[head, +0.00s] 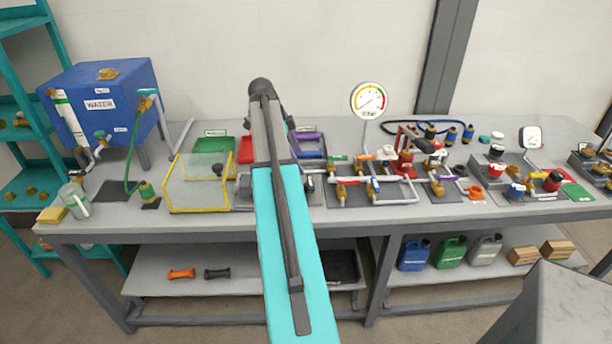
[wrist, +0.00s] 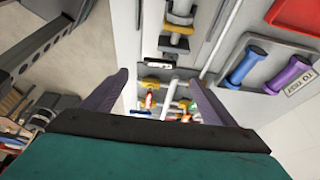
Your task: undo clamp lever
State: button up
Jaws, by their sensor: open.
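My gripper (wrist: 158,78) is open and empty in the wrist view, its two dark fingers spread wide. Between and beyond the fingertips is a pipe assembly with small coloured handles (wrist: 160,100), apart from the fingers. Farther up is a grey and yellow fitting (wrist: 178,25) on a plate. I cannot tell which part is the clamp lever, or how it is set. In the head view my arm covers the middle of the bench and hides my gripper. A red fixture (head: 404,162) stands right of the arm behind the pipes.
A yellow-edged clear box (head: 198,182) and blue water tank (head: 105,98) stand left on the bench (head: 240,220). A gauge (head: 369,100) rises behind the pipes (head: 372,188). A grey tray (wrist: 262,45) holds blue and purple cylinders. More valves crowd the right.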

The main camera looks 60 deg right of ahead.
aim_at(309, 181)
jog(key=shift+p+x, duration=1.25)
jog(key=shift+x, duration=3.35)
jog(key=c, duration=1.1)
jog(key=shift+o, duration=0.2)
jog(key=shift+w, duration=0.1)
